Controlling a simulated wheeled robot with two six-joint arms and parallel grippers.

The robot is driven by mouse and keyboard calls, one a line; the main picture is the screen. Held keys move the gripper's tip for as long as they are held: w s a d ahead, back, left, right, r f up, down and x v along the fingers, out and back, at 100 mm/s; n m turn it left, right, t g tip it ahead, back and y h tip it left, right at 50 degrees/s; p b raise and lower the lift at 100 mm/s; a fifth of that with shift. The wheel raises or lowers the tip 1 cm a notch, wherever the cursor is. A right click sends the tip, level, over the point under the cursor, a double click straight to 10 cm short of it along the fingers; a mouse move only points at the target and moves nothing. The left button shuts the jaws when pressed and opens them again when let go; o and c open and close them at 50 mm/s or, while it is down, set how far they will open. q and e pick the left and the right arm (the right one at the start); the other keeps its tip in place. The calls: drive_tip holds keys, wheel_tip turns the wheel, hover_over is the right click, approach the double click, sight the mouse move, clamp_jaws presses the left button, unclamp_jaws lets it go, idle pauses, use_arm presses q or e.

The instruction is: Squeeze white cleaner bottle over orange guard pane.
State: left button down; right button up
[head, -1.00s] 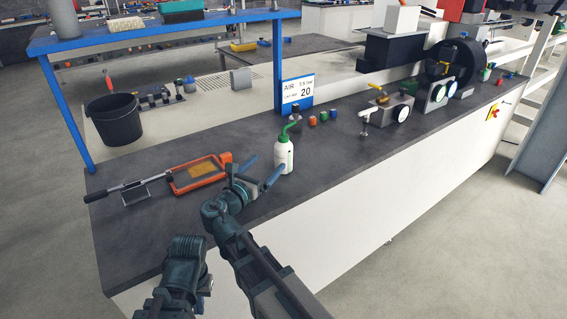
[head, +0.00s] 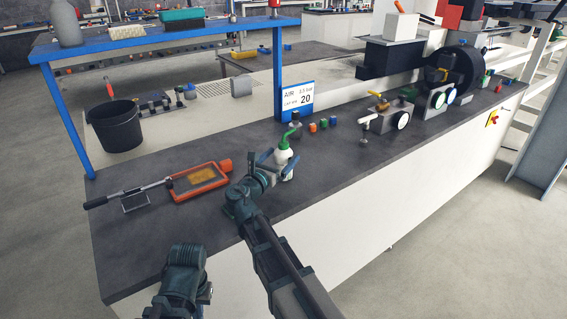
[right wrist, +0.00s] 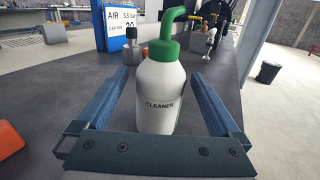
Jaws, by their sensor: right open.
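The white cleaner bottle (head: 283,158) with a green bent nozzle stands upright on the dark bench. My right gripper (head: 277,161) is open, with one blue finger on each side of the bottle. A gap shows between the bottle and each finger in the right wrist view (right wrist: 158,78). The orange guard pane (head: 201,181), an orange frame around an amber pane, lies on the bench left of the bottle. My left arm shows at the bottom; its fingers are hidden.
A black-handled tool on a small stand (head: 136,199) lies left of the pane. Several small coloured parts (head: 323,124) and a clamp-like fixture (head: 364,140) stand beyond the bottle. A blue shelf post (head: 277,70) with a white and blue sign (head: 297,98) rises behind it.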

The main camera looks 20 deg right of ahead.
sight(284, 143)
drive_tip(key=x, duration=0.4)
drive_tip(key=shift+w+d+f, duration=0.2)
drive_tip(key=shift+w+d, duration=0.05)
drive_tip(key=shift+d, duration=0.05)
clamp_jaws()
drive_tip(key=shift+r, duration=0.1)
drive_tip(key=shift+r+p, duration=0.55)
drive_tip(key=shift+r, duration=0.05)
wheel_tip(284, 143, up, 3)
drive_tip(key=p, duration=0.3)
drive_tip(key=s+a, duration=0.3)
drive_tip(key=s, duration=0.4)
drive_tip(key=s+a, duration=0.3)
drive_tip(key=s, duration=0.5)
drive_tip(key=shift+r+p, duration=0.3)
